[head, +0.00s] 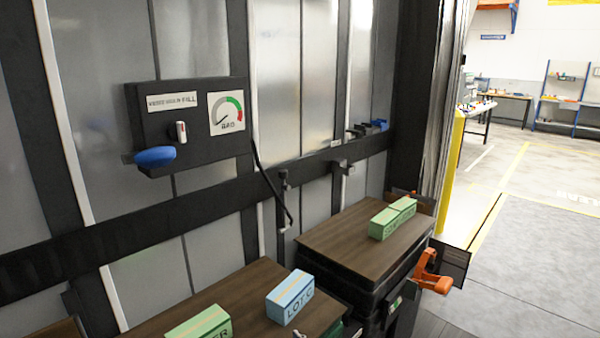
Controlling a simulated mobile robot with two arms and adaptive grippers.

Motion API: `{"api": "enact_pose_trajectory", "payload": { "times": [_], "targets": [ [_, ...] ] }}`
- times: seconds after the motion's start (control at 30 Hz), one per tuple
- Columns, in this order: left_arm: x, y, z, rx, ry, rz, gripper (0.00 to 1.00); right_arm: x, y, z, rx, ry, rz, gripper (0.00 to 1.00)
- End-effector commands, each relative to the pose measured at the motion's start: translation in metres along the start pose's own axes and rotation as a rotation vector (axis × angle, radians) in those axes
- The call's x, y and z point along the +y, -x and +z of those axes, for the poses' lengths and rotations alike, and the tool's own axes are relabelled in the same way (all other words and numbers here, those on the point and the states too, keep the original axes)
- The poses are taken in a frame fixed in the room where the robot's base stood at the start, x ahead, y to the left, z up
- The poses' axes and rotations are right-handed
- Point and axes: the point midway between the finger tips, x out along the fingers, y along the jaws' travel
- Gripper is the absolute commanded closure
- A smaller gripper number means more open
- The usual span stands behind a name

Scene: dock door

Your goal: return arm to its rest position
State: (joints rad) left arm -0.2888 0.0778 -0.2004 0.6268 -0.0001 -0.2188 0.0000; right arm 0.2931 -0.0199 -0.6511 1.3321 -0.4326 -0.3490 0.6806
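Neither of my grippers and no part of my arms can be made out in the head view. A dark control panel (188,125) is fixed to the grey wall. It carries a label, a dial gauge (227,113) with a green and red arc, a small red and white switch (181,131) and a blue knob or handle (155,156) at its lower left.
A blue box marked LOT C (290,296) and a green box (203,324) sit on the near wooden top (235,292). Open floor (530,240) lies right, past a yellow post (452,160).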

Motion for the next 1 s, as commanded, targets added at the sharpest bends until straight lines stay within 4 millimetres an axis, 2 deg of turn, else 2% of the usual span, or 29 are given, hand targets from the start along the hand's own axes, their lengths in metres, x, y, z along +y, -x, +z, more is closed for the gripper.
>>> {"api": "enact_pose_trajectory", "payload": {
  "times": [0.17, 0.27, 0.37, 0.4, 0.5, 0.6, 0.7, 1.0],
  "targets": [
    [0.001, 0.000, 0.009, -0.013, 0.000, 0.002, 0.32, 0.037, 0.044, 0.038, -0.124, -0.061, 0.115, 0.00],
    [0.002, 0.001, 0.014, -0.019, 0.000, 0.002, 0.32, 0.064, 0.087, 0.068, -0.237, -0.102, 0.189, 0.00],
    [0.002, 0.001, 0.015, -0.021, 0.000, 0.002, 0.32, 0.089, 0.144, 0.102, -0.377, -0.133, 0.253, 0.00],
    [0.002, 0.001, 0.015, -0.022, -0.001, 0.002, 0.32, 0.097, 0.168, 0.114, -0.433, -0.141, 0.271, 0.00],
    [0.001, 0.001, 0.016, -0.022, -0.001, 0.002, 0.32, 0.109, 0.226, 0.138, -0.564, -0.152, 0.297, 0.00],
    [0.001, 0.001, 0.016, -0.022, -0.001, 0.002, 0.32, 0.115, 0.271, 0.151, -0.661, -0.154, 0.303, 0.00],
    [0.001, 0.001, 0.016, -0.022, -0.001, 0.001, 0.32, 0.117, 0.308, 0.160, -0.736, -0.151, 0.301, 0.00],
    [0.000, 0.001, 0.015, -0.021, -0.001, 0.000, 0.32, 0.114, 0.393, 0.170, -0.906, -0.130, 0.275, 0.00]
  ]
}}
